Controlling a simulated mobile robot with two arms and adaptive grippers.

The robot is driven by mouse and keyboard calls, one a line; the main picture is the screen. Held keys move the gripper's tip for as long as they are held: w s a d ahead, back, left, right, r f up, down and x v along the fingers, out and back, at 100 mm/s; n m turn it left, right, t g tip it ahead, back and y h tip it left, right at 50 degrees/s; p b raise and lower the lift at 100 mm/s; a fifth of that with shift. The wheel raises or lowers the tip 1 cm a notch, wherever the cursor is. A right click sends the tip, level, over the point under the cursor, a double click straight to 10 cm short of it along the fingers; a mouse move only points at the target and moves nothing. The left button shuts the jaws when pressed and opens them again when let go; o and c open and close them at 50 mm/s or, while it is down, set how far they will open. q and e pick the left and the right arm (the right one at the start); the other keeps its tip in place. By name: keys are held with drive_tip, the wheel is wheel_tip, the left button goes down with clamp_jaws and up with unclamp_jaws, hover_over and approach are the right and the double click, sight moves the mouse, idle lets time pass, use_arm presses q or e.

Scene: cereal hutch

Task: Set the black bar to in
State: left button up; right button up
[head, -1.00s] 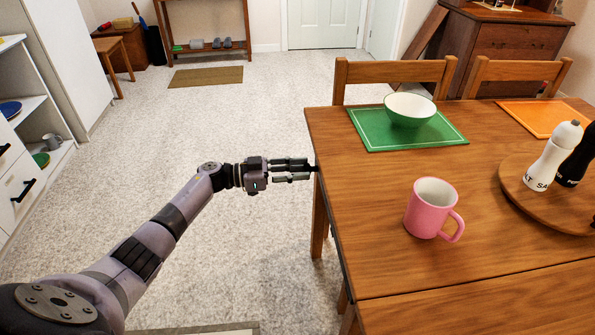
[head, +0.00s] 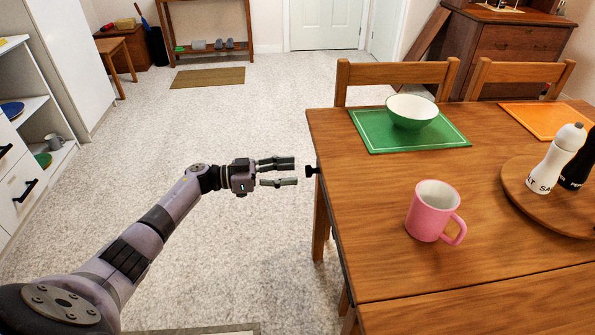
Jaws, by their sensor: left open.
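A small black bar end (head: 311,171) sticks out from the left edge of the wooden table (head: 390,265), just below the tabletop. Only its short outer end shows; how far it runs under the table is hidden. My left gripper (head: 296,172) is open and empty just left of the bar, level with it. Its two fingers point right at the bar, with a small gap between the fingertips and the bar. My right gripper is out of view.
On the table are a pink mug (head: 432,213), a bowl (head: 412,109) on a green mat (head: 373,141), an orange mat (head: 546,117), and shakers on a round wooden board (head: 515,198). Chairs stand behind. The carpet left of the table is clear.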

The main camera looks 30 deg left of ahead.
use_arm(q)
drive_tip(key=v, duration=0.8)
drive_tip(key=shift+s+a, duration=0.2)
drive_tip(key=shift+a, duration=0.05)
